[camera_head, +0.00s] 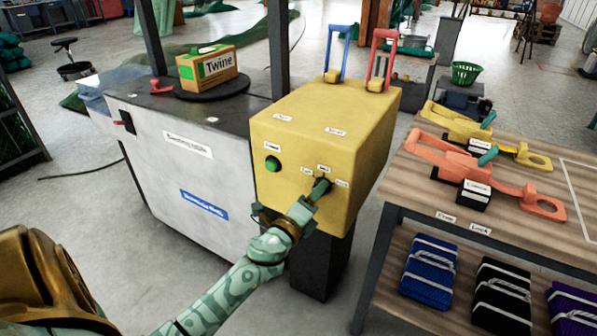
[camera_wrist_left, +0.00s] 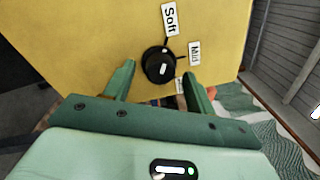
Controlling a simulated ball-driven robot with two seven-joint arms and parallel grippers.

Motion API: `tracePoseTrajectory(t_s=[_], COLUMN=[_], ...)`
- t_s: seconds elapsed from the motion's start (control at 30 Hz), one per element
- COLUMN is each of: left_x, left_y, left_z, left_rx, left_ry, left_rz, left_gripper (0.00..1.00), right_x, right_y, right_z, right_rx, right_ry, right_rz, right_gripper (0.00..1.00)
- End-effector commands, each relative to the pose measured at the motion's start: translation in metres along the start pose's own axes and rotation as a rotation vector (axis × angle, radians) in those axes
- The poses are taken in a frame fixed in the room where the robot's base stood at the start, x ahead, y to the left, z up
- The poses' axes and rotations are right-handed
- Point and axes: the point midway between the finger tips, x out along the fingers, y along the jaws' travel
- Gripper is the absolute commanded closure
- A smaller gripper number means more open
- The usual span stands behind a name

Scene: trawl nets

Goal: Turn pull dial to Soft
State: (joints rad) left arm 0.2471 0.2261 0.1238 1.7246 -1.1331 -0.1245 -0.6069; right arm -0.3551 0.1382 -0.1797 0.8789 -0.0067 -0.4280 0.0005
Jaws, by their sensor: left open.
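The pull dial (camera_wrist_left: 157,65) is a round black knob on the front of a yellow box (camera_head: 295,135). In the left wrist view, the labels Soft (camera_wrist_left: 170,19) and Mid (camera_wrist_left: 194,52) sit above and to the right of it. A third label (camera_wrist_left: 180,86) is partly hidden by a finger. A small white mark shows on the knob; I cannot tell surely which label it points to. My left gripper (camera_wrist_left: 158,74) is open, its fingertips on either side of the knob's near edge; contact is unclear. In the head view, the gripper (camera_head: 314,194) partly covers the dial (camera_head: 322,186). My right gripper is not in view.
A green button (camera_head: 272,163) is left of the dial. Blue (camera_head: 337,52) and red (camera_head: 382,60) handles stand on top. A grey cabinet (camera_head: 180,165) with a Twine box (camera_head: 207,68) stands left; a wooden bench (camera_head: 440,212) with orange and yellow tools stands right.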

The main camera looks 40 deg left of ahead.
Motion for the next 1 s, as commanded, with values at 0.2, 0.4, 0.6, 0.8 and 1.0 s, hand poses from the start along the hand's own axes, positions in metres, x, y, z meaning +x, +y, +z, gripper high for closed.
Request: tracePoseTrajectory(t_s=[0.2,0.4,0.6,0.8,1.0], left_x=[-0.053,-0.107,-0.141,-0.151,-0.151], left_y=[0.002,0.003,0.002,-0.001,-0.002], left_z=[-0.002,-0.003,-0.003,-0.002,-0.001], left_rx=[-0.004,-0.004,-0.004,-0.001,-0.001], left_ry=[0.002,0.001,0.002,0.003,0.003], left_rz=[0.004,0.005,0.002,-0.002,-0.003], left_gripper=[0.44,0.44,0.44,0.44,0.44], right_x=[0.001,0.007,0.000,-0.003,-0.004], right_y=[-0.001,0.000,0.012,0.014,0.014], right_z=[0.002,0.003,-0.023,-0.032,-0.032], right_rx=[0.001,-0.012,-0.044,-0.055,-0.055], right_ry=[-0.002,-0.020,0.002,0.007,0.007], right_rz=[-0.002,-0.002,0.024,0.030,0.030], right_gripper=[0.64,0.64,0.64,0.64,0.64])
